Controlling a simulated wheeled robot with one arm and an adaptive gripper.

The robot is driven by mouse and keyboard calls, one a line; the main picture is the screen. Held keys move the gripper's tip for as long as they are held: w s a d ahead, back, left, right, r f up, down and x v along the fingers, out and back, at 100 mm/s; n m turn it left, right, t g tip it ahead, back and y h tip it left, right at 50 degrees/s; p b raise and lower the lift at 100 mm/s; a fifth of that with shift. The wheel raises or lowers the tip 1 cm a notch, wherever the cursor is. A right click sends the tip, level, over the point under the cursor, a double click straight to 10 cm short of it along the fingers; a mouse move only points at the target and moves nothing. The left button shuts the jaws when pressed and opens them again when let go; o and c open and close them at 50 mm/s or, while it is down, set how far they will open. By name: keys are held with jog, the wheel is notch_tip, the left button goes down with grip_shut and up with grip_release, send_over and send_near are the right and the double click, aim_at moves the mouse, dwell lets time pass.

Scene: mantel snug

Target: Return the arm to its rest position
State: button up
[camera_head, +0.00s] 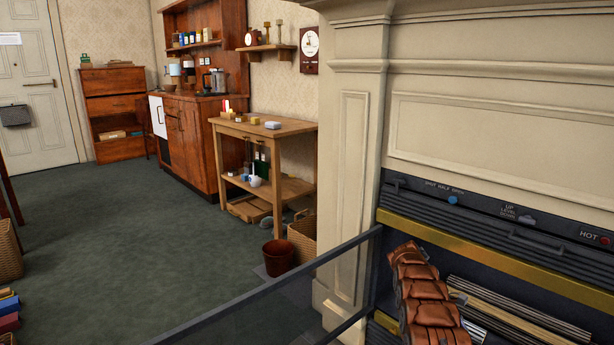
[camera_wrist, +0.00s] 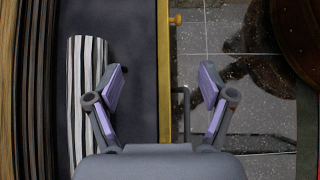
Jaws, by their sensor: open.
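My gripper (camera_wrist: 162,80) shows in the wrist view, with its two purple-padded fingers spread wide apart. It is open and nothing is between the fingers. A black-and-white striped piece (camera_wrist: 84,90) lies on a dark surface beside the left finger; I cannot tell whether they touch. A yellow edge strip (camera_wrist: 164,60) runs between the fingers. Dark speckled tiles (camera_wrist: 225,110) lie behind the right finger. I cannot make out my gripper in the head view.
A cream mantel (camera_head: 352,150) stands at the right around a dark fireplace unit with a brass-coloured strip (camera_head: 480,252). A low dark glass screen (camera_head: 270,292) stands in front. A brown segmented shape (camera_head: 424,290) is before the opening.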

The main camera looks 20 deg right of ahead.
jog(key=w+a+r+t+y, duration=0.2)
jog(key=w+a+r, duration=0.2)
jog(key=a, duration=0.5)
jog(key=w+a+r+t+y, duration=0.1)
jog(key=w+a+r+t, duration=0.15)
jog(key=w+a, duration=0.45)
jog(key=s+a+r+m+p, duration=0.15)
jog(key=a+r+p, duration=0.25)
jog(key=r, duration=0.4)
jog(key=s+a+r+p, duration=0.3)
jog(key=r+p, duration=0.1)
jog(key=r, duration=0.3)
jog(key=s+a+r+p, duration=0.3)
jog(key=a+r, duration=0.1)
jog(key=r, duration=0.4)
jog(key=s+a+r+m+t+p, duration=0.1)
jog(key=s+a+r+p, duration=0.45)
jog(key=r+p, duration=0.35)
jog(key=s+a+r+m+p, duration=0.1)
jog(key=s+a+r+p, duration=0.5)
jog(key=r, duration=0.6)
jog(key=s+a+r+m+t+p, duration=0.1)
jog(key=s+a+r+p, duration=0.4)
jog(key=s+r+p, duration=0.4)
jog(key=s+a+r+p, duration=0.5)
jog(key=s+r+p, duration=0.3)
jog(key=s+p, duration=0.1)
jog(key=shift+s+r+y, duration=0.3)
jog(key=shift+s+r, duration=0.1)
jog(key=shift+s, duration=0.5)
